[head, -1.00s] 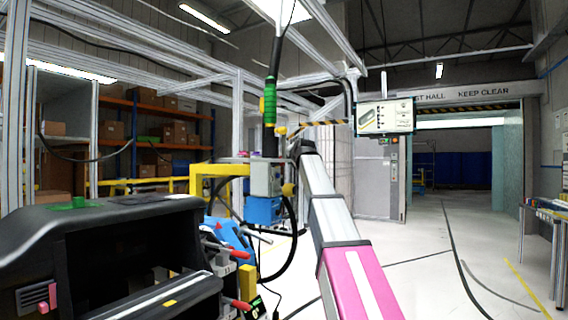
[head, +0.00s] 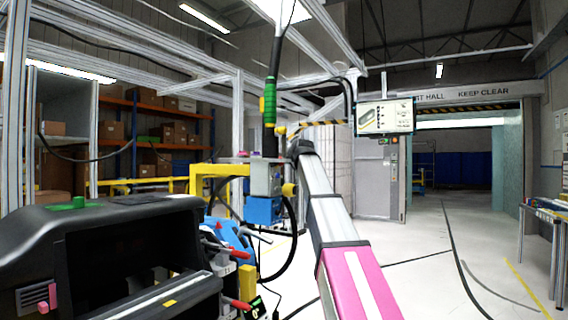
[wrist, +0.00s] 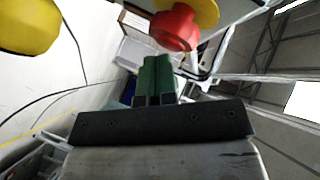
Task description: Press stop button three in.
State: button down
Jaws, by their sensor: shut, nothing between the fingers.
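In the wrist view, a red mushroom stop button (wrist: 174,30) on a yellow collar shows at the top, just right of centre. My gripper (wrist: 157,64) has green fingers that are together and empty. Their tips show just below and left of the red button; I cannot tell whether they touch it. A yellow rounded part (wrist: 28,24) is at the top left. In the head view, a grey box (head: 266,180) on a yellow bracket has a yellow round part (head: 289,190) on its right side. My arm reaches up beside it, and I cannot make out its fingers there.
A black dashboard module (head: 110,245) fills the lower left. A green-handled tool (head: 269,100) hangs above the grey box. A blue box (head: 264,210) is below it, with cables around. A screen (head: 385,117) hangs behind to the right.

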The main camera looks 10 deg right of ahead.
jog(key=shift+s+d, duration=0.45)
jog(key=shift+d, duration=0.15)
jog(key=shift+d, duration=0.1)
jog(key=s+d, duration=0.1)
jog(key=d, duration=0.1)
jog(key=s+d, duration=0.1)
jog(key=s, duration=0.1)
jog(key=shift+d, duration=0.4)
dwell(0.7)
